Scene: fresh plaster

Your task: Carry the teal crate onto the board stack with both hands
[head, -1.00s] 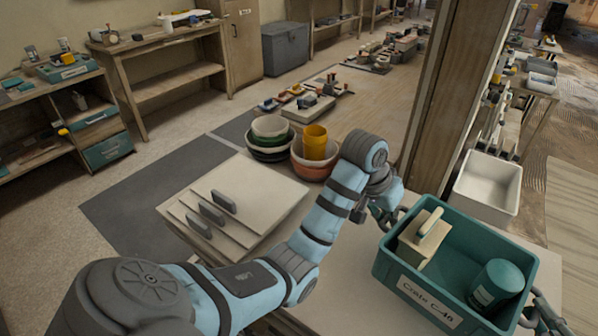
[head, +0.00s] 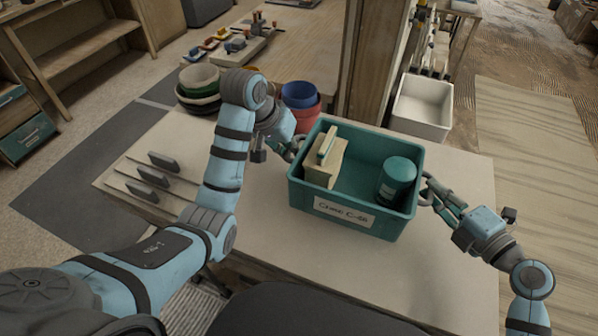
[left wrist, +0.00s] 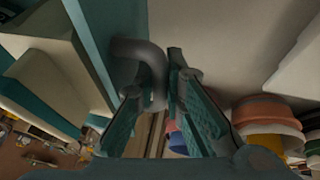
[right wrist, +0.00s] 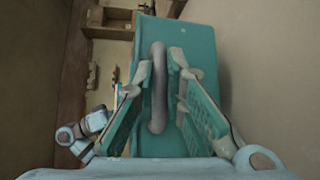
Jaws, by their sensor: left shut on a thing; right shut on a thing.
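The teal crate (head: 345,222) is upright in the head view, above or on a pale flat surface (head: 265,240); I cannot tell if they touch. It holds a cream block-like piece with a handle (head: 325,165) and a teal tin (head: 397,180). My left gripper (head: 291,149) is shut on the crate's left grey handle, clearer in the left wrist view (left wrist: 148,58). My right gripper (head: 433,192) is shut on the right handle, a grey loop in the right wrist view (right wrist: 158,80). I cannot clearly tell which surface is the board stack.
Flat tools with grey handles (head: 147,177) lie at the pale surface's left. Nested bowls (head: 198,88) and red and blue buckets (head: 300,100) stand behind. A white tub (head: 422,106) stands beyond the crate at right. A wooden post (head: 365,60) rises behind.

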